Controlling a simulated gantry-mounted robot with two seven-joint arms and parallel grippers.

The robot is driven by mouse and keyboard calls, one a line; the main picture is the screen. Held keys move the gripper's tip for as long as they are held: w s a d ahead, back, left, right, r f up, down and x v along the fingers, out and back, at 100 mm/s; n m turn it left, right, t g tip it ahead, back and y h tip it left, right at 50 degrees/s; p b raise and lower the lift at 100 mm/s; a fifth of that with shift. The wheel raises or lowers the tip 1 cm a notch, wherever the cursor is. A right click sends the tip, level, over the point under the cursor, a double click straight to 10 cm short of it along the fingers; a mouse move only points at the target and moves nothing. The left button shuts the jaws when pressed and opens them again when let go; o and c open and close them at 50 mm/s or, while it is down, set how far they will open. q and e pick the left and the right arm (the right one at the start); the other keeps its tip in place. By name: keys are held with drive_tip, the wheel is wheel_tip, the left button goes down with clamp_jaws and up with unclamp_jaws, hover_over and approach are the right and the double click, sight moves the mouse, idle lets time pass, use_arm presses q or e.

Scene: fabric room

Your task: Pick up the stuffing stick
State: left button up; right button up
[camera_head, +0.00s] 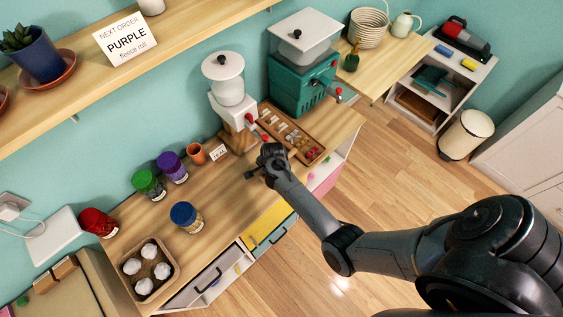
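My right gripper (254,172) is over the wooden worktable (222,200), in front of the white machine (232,100). It is small and dark here, and I cannot tell whether its fingers are open or shut. I cannot pick out a stuffing stick for certain. A wooden tray (312,156) with several small items lies just to the right of the gripper, partly behind my arm. My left gripper is not in view.
Purple (172,167), green (148,184), blue (187,217) and red (97,222) jars stand left of the gripper. An orange cup (197,153) is by the wall. A tray of white balls (171,285) sits front left. A teal machine (300,75) stands behind.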

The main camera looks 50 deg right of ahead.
drive_tip(key=shift+f, duration=0.15)
clamp_jaws()
